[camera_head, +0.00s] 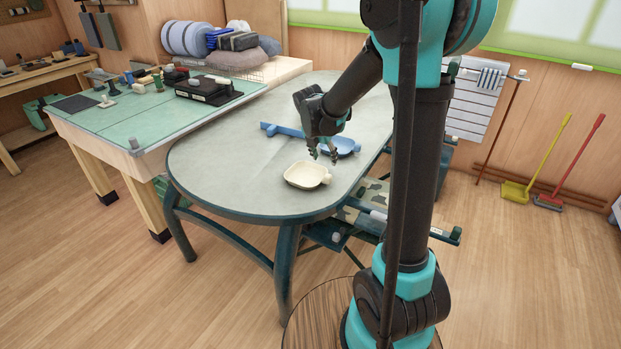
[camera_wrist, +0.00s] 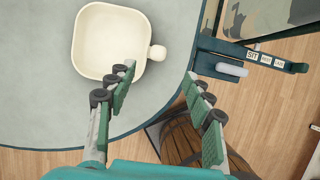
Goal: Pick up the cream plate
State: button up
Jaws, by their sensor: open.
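The cream plate (camera_head: 303,175) lies on the grey oval table (camera_head: 230,180) near its front edge. It is a shallow, rounded-square dish with a small knob on its right side. My gripper (camera_head: 325,157) is above and slightly right of the plate, pointing down, with its fingers apart and nothing between them. In the wrist view, the plate (camera_wrist: 107,40) shows whole at the upper left, beyond the left finger. The gripper (camera_wrist: 165,85) is open there, and the plate's knob shows just above the gap between the fingers.
A blue dish (camera_head: 345,145) and a long blue item (camera_head: 283,131) lie behind the plate, close to my gripper. A green-topped workbench (camera_head: 130,125) with tools adjoins on the left. A folding stand (camera_head: 375,215) is at the table's right edge. The table left of the plate is clear.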

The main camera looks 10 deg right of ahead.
aim_at(328, 175)
jog(key=x, duration=1)
jog(key=shift+a+f, duration=0.1)
jog(key=shift+f, duration=0.4)
grip_shut()
